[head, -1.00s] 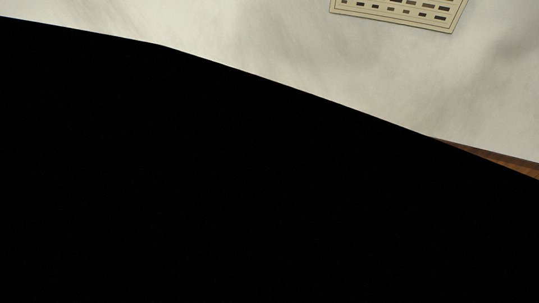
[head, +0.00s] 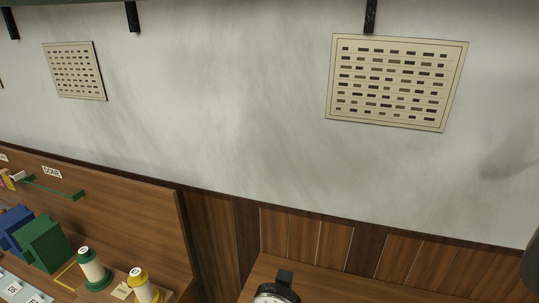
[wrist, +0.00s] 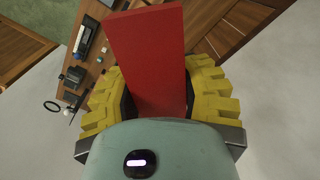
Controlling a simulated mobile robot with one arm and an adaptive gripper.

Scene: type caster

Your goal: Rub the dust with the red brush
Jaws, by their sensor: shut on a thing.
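The red brush (wrist: 150,45) shows in the wrist view as a long, plain red block. My gripper (wrist: 160,95) is shut on it, with a yellow ridged finger on each side. The brush extends from between the fingers toward the top of the wrist view. Its bristles cannot be made out. A wooden surface with small items lies beyond it. My gripper and the brush are not in the head view. I cannot make out the dust in either view.
In the head view, a wooden bench panel (head: 140,215) carries a green block (head: 45,243), a blue block (head: 14,230), a green-based spool (head: 94,269) and a yellow spool (head: 144,287). A black round device (head: 277,293) stands right. Charts (head: 397,84) hang on the wall.

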